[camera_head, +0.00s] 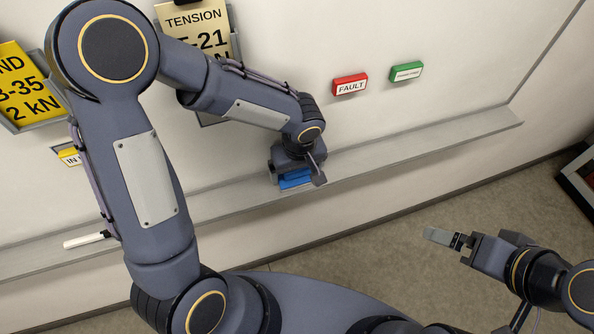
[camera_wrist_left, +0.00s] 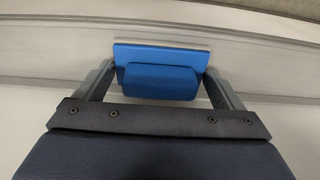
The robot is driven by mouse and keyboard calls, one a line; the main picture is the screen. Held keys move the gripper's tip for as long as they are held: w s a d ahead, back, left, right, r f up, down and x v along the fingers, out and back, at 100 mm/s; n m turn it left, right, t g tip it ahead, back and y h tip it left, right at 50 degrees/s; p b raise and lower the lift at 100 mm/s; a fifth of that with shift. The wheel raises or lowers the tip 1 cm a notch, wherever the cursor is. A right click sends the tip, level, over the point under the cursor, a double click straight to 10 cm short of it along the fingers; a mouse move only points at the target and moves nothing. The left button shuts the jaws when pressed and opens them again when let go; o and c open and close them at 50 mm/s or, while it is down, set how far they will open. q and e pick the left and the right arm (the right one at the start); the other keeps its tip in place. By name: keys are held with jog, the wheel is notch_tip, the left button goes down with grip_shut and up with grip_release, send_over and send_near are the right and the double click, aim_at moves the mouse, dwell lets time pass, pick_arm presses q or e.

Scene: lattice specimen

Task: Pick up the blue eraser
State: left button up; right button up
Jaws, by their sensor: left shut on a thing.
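The blue eraser (camera_head: 296,179) is at the ledge under the whiteboard, partly hidden by my left gripper (camera_head: 298,180) in the head view. In the left wrist view the blue eraser (camera_wrist_left: 160,72) sits between the two fingers of my left gripper (camera_wrist_left: 160,82), which is shut on it. I cannot tell whether the eraser still touches the ledge. My right gripper (camera_head: 448,239) is over the floor at the lower right, away from the board. Its fingers show side-on, so I cannot tell whether it is open.
The ledge (camera_head: 420,145) runs along the bottom of the whiteboard. A white marker (camera_head: 87,240) lies on it at the left. A red FAULT magnet (camera_head: 350,84), a green magnet (camera_head: 406,71), a TENSION card (camera_head: 192,22) and a yellow card (camera_head: 22,88) are on the board.

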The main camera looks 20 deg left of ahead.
pick_arm(q)
jog(key=shift+r, duration=0.15)
jog(key=shift+r, duration=0.2)
notch_tip(320, 180, up, 2)
jog(key=shift+w+r, duration=0.1)
jog(key=s+a+r, duration=0.7)
jog(key=s+r, duration=0.3)
jog(key=s, duration=0.2)
jog(key=shift+a, duration=0.25)
